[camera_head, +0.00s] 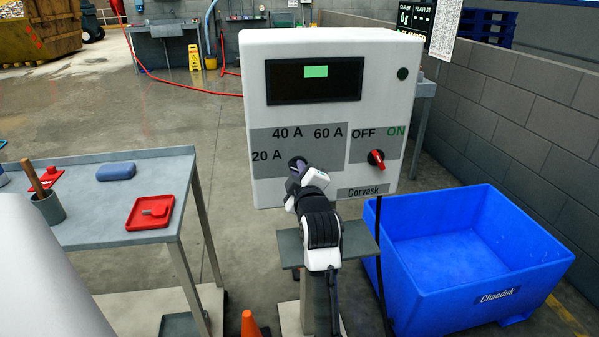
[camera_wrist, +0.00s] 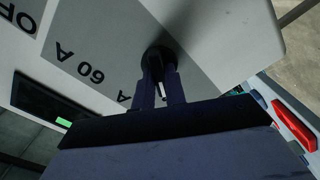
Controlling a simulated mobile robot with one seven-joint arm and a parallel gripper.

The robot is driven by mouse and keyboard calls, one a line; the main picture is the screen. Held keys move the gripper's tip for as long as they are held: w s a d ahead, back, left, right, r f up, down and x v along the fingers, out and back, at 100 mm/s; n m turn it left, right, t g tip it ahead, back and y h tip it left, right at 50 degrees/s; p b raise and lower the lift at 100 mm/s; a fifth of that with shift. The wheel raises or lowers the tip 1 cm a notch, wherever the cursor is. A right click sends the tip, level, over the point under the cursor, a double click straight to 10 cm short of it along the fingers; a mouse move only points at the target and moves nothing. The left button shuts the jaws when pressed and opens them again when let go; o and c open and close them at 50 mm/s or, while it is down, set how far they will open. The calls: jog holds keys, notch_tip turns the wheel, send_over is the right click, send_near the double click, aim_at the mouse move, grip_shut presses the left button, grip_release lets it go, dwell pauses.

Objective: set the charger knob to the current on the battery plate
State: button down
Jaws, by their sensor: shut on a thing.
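The charger (camera_head: 330,130) is a white box with a dark display holding a green patch. Its grey panel is marked 20 A, 40 A and 60 A. The black charger knob (camera_head: 296,160) sits below the 40 A mark, mostly hidden by my gripper (camera_head: 298,170). In the wrist view my gripper (camera_wrist: 159,85) is shut on the knob (camera_wrist: 158,54), one finger on each side. A small white mark shows between the fingers, but I cannot tell which current it points to. I cannot make out a battery plate in either view.
A red switch (camera_head: 376,159) sits under OFF and ON, right of the knob. A large blue bin (camera_head: 486,297) stands at the lower right. A grey table (camera_head: 98,228) with a red tray (camera_head: 150,211) is at the left. An orange cone (camera_head: 250,323) stands low in front.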

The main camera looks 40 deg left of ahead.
jog(key=shift+w+d+m+p, duration=0.1)
jog(key=shift+m+p, duration=1.3)
jog(key=shift+m, duration=2.9)
jog(key=shift+w+d+m+p, duration=0.1)
jog(key=shift+m+p, duration=1.25)
jog(key=shift+m, duration=2.95)
jog(key=c, duration=1.4)
grip_release()
jog(key=shift+c, duration=0.2)
